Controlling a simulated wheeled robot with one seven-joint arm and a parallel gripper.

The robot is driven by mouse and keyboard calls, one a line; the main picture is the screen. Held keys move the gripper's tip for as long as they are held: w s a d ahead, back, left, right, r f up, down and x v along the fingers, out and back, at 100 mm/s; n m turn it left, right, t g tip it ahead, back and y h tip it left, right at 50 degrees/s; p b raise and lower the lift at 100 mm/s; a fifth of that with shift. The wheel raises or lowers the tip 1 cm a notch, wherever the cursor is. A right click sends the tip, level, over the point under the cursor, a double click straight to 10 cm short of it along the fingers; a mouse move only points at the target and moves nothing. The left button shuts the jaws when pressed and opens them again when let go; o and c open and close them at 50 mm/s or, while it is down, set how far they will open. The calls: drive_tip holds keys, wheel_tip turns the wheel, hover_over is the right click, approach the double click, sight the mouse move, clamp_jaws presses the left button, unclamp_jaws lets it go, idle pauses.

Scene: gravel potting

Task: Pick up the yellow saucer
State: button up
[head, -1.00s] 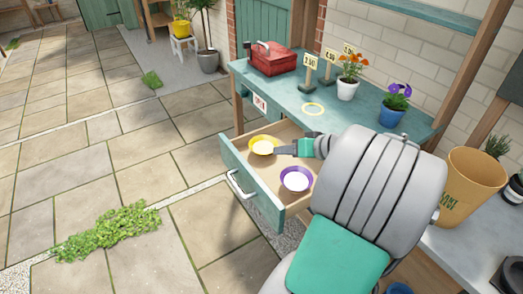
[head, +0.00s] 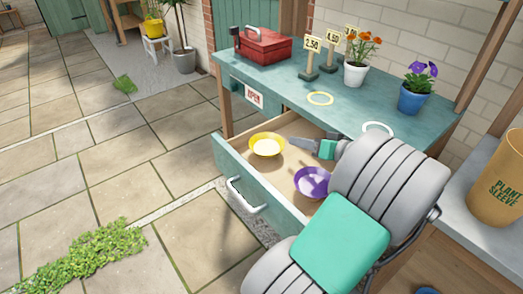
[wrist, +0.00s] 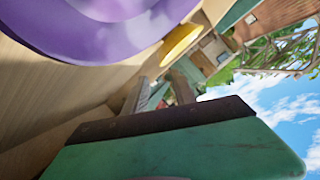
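The yellow saucer (head: 267,154) lies in the open drawer, toward its back left, and looks pale inside. In the wrist view, part of the yellow saucer (wrist: 181,44) shows beyond the fingers. My gripper (head: 297,143) is over the drawer, with its grey fingertips close to the saucer's right edge. I cannot tell whether they touch. In the wrist view, the two fingers of my gripper (wrist: 166,88) stand apart with a narrow gap, and I see nothing held between them.
A purple saucer (head: 312,190) lies in the drawer (head: 250,190), nearer and right of the yellow one, below my gripper. The bench top (head: 290,90) above the drawer holds a red toolbox (head: 263,46), price signs and two flower pots.

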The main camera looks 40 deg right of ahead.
sight(277, 137)
drive_tip(key=x, duration=0.3)
drive_tip(key=shift+w+a+f, duration=0.1)
drive_tip(key=shift+w+a, duration=0.1)
drive_tip(key=shift+w, duration=0.15)
drive_tip(key=x, duration=0.4)
drive_tip(key=shift+w+f+b, duration=0.1)
drive_tip(key=shift+w+b, duration=0.1)
drive_tip(key=shift+b, duration=0.2)
clamp_jaws()
idle(0.6)
